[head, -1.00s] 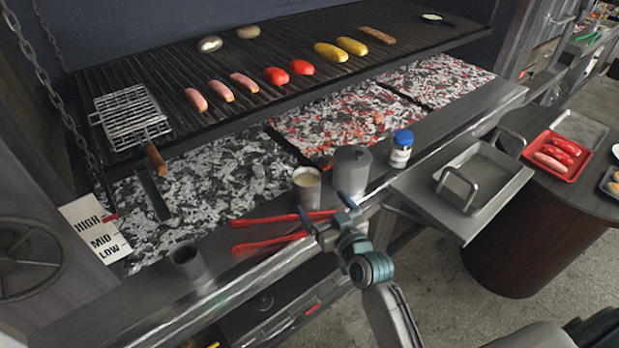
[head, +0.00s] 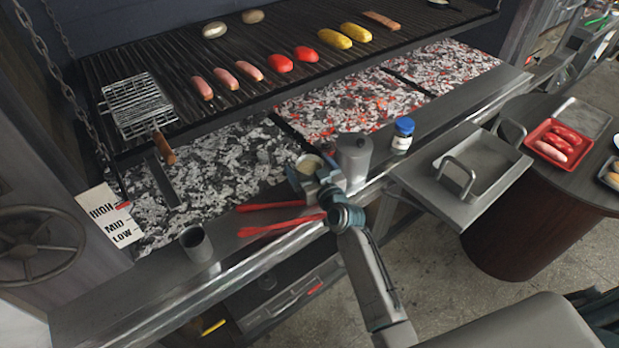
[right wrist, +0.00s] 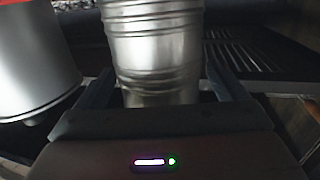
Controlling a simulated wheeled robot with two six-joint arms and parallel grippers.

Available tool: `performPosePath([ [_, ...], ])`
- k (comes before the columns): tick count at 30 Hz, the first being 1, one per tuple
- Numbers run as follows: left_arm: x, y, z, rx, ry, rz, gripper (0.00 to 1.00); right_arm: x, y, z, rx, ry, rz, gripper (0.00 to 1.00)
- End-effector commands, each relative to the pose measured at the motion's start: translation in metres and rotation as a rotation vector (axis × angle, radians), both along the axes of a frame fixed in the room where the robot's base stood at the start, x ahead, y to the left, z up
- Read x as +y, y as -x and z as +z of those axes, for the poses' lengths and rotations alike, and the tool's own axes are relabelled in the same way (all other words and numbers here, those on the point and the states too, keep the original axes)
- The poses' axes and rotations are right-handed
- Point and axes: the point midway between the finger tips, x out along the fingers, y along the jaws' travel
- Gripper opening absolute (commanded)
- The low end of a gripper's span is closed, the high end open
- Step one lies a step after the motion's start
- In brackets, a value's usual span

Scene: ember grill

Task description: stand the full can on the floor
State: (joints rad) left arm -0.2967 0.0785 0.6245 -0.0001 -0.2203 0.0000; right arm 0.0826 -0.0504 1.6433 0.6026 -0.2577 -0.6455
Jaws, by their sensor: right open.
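The full can (head: 307,163), an open metal can with pale contents up near its rim, stands on the steel ledge (head: 250,268) in front of the coals. My right gripper (head: 313,180) is at it, with its fingers open on either side and hiding its lower part in the head view. In the right wrist view the ribbed can (right wrist: 157,50) fills the space between the two fingers (right wrist: 160,97). I cannot tell whether either finger touches it. A dark empty-looking can (head: 196,244) stands further left on the ledge. My left gripper is not in view.
A grey lidded pot (head: 354,158) stands close right of the can, with a blue-capped jar (head: 403,135) beyond. Red tongs (head: 280,226) lie just left of my gripper. A tray (head: 480,170) sits on the side shelf. Bare concrete floor (head: 450,275) shows at lower right.

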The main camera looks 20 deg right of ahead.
Motion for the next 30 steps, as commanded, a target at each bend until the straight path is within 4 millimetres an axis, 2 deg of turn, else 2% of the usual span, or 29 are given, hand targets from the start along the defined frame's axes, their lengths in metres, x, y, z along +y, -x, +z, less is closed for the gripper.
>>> performPosePath([
  [5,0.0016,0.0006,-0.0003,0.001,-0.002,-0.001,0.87,0.0,-0.0001,-0.0004,0.0,0.0,0.0,0.92],
  [6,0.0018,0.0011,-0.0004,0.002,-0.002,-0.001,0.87,0.0,-0.0001,-0.0004,0.0,0.0,0.0,0.88],
  [19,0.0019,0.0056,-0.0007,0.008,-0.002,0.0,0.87,-0.0002,-0.0003,0.0011,-0.003,0.0,-0.001,0.05],
  [30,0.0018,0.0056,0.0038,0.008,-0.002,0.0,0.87,-0.0012,-0.0023,0.0065,-0.003,0.001,-0.001,0.05],
])
